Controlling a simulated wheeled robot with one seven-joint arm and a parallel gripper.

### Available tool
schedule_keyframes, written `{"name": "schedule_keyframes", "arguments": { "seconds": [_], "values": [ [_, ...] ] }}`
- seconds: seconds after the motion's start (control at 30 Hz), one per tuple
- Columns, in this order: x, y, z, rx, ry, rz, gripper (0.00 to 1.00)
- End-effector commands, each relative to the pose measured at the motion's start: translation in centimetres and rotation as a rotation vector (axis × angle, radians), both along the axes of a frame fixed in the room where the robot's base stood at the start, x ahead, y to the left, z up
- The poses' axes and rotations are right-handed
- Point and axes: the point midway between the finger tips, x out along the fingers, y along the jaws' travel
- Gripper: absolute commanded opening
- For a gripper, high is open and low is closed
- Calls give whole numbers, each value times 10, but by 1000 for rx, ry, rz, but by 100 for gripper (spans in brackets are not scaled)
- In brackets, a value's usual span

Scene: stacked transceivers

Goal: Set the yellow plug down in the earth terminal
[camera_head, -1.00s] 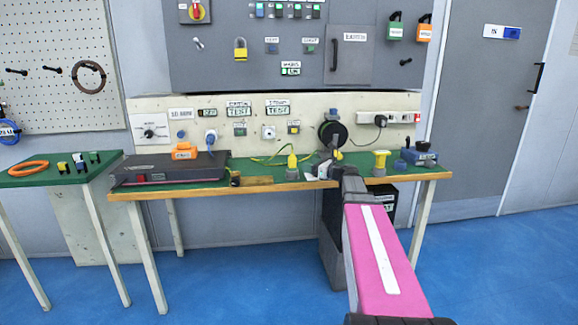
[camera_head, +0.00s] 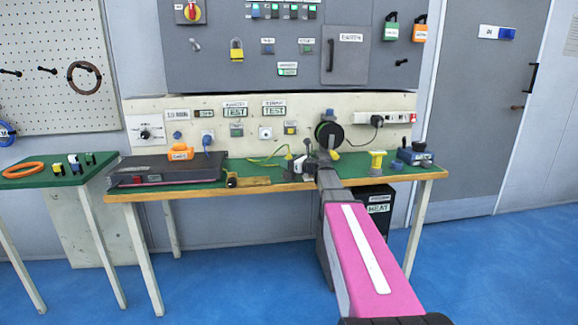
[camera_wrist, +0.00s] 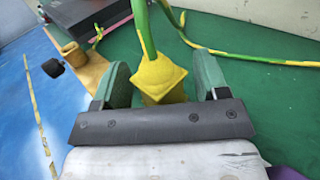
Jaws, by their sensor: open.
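The yellow plug (camera_wrist: 160,76) stands between my gripper's two green fingers in the wrist view, with a green-and-yellow cable rising from its top. My gripper (camera_wrist: 162,80) is open, with a visible gap on each side of the plug; the plug's lower end is hidden by the gripper body. In the head view my gripper (camera_head: 302,163) is at the bench's middle and partly covers the plug (camera_head: 288,155). A brass cup with a black knob (camera_wrist: 72,53) stands on a wooden strip at the left of the wrist view. It may be the earth terminal, but no label shows.
On the green bench (camera_head: 345,170), a dark flat case (camera_head: 165,171) lies left with an orange block on it. A yellow funnel-shaped piece (camera_head: 377,160) and a blue box (camera_head: 414,155) stand right. The cable (camera_wrist: 255,58) trails across the green top, and a socket panel stands behind.

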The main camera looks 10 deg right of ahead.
Motion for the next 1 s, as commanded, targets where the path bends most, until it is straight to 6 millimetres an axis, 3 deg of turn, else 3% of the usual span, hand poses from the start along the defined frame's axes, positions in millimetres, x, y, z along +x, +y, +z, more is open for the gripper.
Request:
{"name": "schedule_keyframes", "arguments": {
  "seconds": [0.1, 0.27, 0.67, 0.87, 1.0],
  "values": [
    [-1, 0, 0, 0, 0, 0, 64],
    [-1, 0, 0, 0, 0, 0, 13],
    [-1, 0, 3, -1, -1, 0, 12],
    [-1, 0, 17, -1, -1, 0, 12],
    [-1, 0, 36, -1, -2, 0, 12]
  ]
}}
